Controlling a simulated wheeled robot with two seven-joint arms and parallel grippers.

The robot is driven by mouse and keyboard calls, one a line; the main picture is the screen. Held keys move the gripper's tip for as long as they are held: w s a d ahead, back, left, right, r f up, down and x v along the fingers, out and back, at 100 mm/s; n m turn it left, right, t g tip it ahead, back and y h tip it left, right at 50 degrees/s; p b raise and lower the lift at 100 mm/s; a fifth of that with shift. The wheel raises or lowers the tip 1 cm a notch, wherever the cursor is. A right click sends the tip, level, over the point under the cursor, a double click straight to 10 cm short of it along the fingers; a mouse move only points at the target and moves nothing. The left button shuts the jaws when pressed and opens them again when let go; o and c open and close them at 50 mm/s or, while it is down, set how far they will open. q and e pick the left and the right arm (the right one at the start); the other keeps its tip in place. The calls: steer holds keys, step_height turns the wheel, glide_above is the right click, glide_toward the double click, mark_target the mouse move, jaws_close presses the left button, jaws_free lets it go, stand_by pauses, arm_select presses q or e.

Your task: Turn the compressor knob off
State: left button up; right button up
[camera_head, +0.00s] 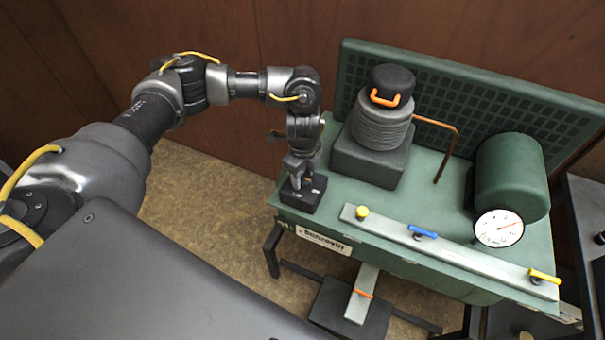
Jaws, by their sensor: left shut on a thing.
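The green compressor bench (455,235) stands at the right in the head view. A black switch box (312,198) sits at its left corner. My left gripper (298,183) points down at the top of this box and is shut on the compressor knob there. The fingers mostly hide the knob, so I cannot tell which way it is turned. My right gripper is not in view.
A ribbed pump (381,124) with an orange handle stands right of my left gripper. A pale rail (455,256) along the front edge carries yellow and blue handles. A copper pipe (442,146) bends beside the pump. Wooden wall panels stand close behind.

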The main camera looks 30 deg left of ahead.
arm_select(q)
steer(key=shift+m, duration=0.3)
steer(key=m, duration=0.3)
steer(key=shift+w, duration=0.1)
steer(key=m, duration=0.4)
steer(key=m+b, duration=0.1)
steer(key=m, duration=0.4)
steer(key=shift+w+d, duration=0.1)
steer(key=m+b, duration=0.1)
steer(key=m, duration=0.3)
steer(key=shift+d+m+b, duration=0.1)
steer(key=shift+m+b, duration=0.25)
steer(key=shift+m, duration=0.35)
steer(key=o, duration=1)
steer(key=shift+r, duration=0.1)
